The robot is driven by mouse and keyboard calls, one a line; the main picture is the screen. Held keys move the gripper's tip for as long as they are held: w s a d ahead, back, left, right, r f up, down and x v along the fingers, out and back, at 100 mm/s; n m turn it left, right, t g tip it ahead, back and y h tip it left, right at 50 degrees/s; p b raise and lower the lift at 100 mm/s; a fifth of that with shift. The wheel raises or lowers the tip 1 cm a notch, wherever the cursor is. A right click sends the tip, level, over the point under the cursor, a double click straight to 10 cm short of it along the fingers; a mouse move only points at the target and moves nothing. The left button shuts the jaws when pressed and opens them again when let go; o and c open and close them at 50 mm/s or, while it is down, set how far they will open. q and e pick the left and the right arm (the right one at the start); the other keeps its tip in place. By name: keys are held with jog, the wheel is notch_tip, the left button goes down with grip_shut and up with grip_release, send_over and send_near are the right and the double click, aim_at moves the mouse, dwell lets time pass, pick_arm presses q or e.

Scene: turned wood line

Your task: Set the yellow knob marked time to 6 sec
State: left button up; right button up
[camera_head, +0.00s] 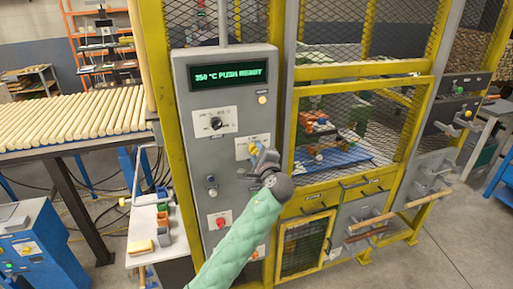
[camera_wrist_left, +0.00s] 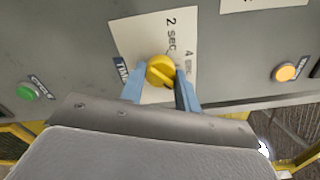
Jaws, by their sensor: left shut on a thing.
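The yellow knob (camera_wrist_left: 160,71) sits on a white scale plate (camera_wrist_left: 136,32) marked "2 SEC", with a second, partly hidden mark beginning with 4 and a TIME label at its left edge. The blue fingers of my left gripper (camera_wrist_left: 161,88) stand on both sides of the knob, shut on it. Which mark the knob points to I cannot tell. In the head view my left gripper (camera_head: 262,160) reaches the grey control panel (camera_head: 190,165) and mostly covers the knob. My right gripper is out of view.
A black knob (camera_head: 216,123) is above and left of the gripper, and a red button (camera_head: 220,222) is below. A green button (camera_wrist_left: 27,91) and an orange button (camera_wrist_left: 286,72) flank the knob. A yellow mesh cage (camera_head: 330,125) stands right of the panel.

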pick_arm(q)
jog(key=shift+m+p, duration=0.7)
jog(key=shift+m, duration=0.3)
jog(key=shift+f+m, duration=0.15)
jog(key=shift+m, duration=0.15)
jog(key=o, duration=1)
jog(key=shift+d, duration=0.1)
jog(key=shift+s, duration=0.1)
